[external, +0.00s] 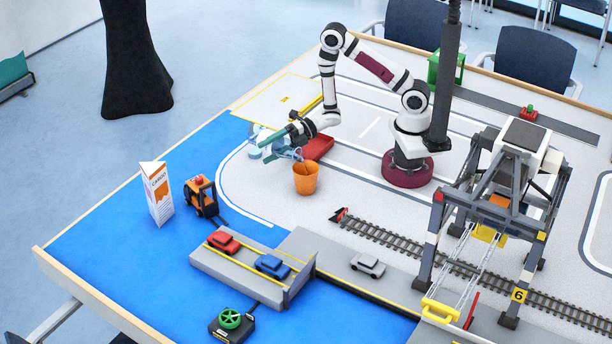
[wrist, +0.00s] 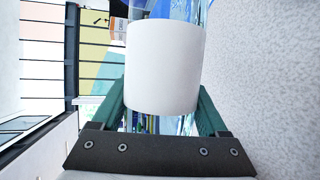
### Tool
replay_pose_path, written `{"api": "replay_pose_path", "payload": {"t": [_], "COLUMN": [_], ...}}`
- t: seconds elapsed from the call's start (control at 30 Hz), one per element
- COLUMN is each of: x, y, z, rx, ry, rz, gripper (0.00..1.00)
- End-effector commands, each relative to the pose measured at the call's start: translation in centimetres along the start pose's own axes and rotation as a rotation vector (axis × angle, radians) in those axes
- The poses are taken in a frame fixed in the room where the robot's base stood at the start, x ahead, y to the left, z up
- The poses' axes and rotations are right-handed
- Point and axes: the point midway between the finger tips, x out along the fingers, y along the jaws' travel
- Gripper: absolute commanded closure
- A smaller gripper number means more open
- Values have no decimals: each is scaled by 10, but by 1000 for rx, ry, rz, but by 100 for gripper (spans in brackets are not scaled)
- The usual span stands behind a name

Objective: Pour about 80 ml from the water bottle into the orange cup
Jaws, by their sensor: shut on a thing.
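The orange cup (external: 306,180) stands upright on the pale mat in the external view. My gripper (external: 275,145) is just up and left of it in the picture, its teal fingers shut around the clear bluish water bottle (external: 288,153). The bottle is held off the table, tipped well over on its side, with its right end close to the cup's rim. I cannot tell whether water is leaving it. In the wrist view the bottle's white label (wrist: 165,65) fills the middle between my fingers, hiding their tips. The cup is not clear in that view.
A red tray (external: 318,148) lies just behind the cup. An orange forklift (external: 201,197) and a white-and-orange sign (external: 157,192) stand to the left. A grey ramp with toy cars (external: 223,243) lies in front, and a gantry crane (external: 497,190) stands at the right.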

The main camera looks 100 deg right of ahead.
Motion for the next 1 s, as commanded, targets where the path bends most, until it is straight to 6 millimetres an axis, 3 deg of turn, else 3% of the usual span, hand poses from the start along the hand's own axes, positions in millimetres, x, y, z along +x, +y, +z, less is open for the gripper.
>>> {"api": "replay_pose_path", "payload": {"t": [0.07,0.1,0.17,0.33,1.0], "x": [3,9,10,7,5], "y": [-6,-23,-36,-28,-26], "z": [8,12,4,0,-3], "rx": [193,305,403,506,541], "ry": [50,83,114,143,153], "rz": [-82,-132,-174,-214,-229], "gripper": [95,95,95,95,95]}}
